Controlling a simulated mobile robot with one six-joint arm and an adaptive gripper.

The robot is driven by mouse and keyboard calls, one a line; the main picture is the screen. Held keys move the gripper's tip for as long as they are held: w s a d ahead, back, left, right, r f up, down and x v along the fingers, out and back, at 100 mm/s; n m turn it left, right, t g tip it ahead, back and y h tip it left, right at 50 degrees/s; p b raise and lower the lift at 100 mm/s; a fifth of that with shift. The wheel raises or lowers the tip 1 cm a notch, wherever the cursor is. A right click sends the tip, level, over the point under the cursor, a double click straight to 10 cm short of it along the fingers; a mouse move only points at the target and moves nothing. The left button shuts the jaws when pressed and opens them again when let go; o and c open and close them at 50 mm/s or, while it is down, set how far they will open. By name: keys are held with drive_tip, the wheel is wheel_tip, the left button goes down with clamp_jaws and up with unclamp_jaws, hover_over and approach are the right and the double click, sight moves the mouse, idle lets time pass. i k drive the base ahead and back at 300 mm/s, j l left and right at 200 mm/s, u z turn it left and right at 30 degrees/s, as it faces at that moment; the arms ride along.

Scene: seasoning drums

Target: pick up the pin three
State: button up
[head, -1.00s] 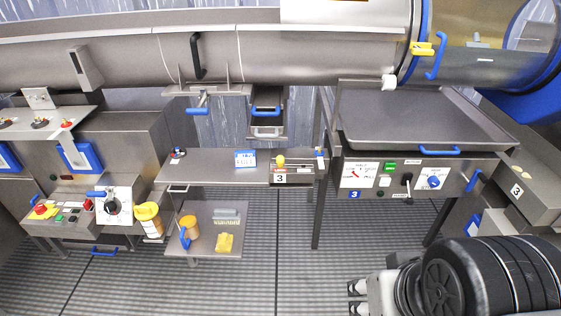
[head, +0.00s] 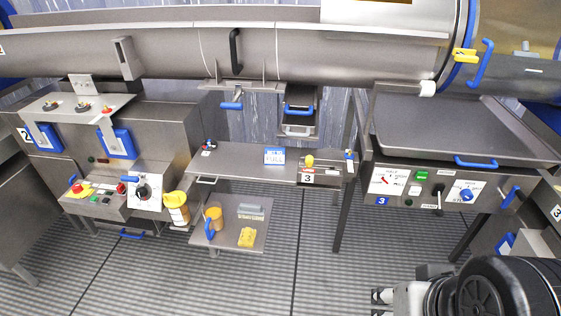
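A small pin with a yellow knob (head: 310,161) stands at the front right of the steel shelf (head: 232,162). Below it, on the shelf front, is a label reading 3 (head: 307,178); I take this as pin three, though its lower part is too small to make out. My gripper (head: 377,305) is at the bottom edge, right of centre, pointing left. Its two dark fingertips are apart with nothing visible between them. It is well in front of the shelf and apart from the pin.
A blue-and-white sign (head: 274,156) and a small blue-yellow item (head: 349,157) flank the pin. A lower shelf holds an orange jug (head: 213,217) and a yellow item (head: 247,237). A control panel (head: 430,187) stands right. Grey floor (head: 320,270) in front is clear.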

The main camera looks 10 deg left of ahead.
sight(310, 161)
drive_tip(key=i, duration=0.2)
drive_tip(key=i+l+u, duration=0.15)
drive_tip(key=i+u, duration=0.3)
drive_tip(key=i+l+u, duration=0.25)
drive_tip(key=u, duration=0.95)
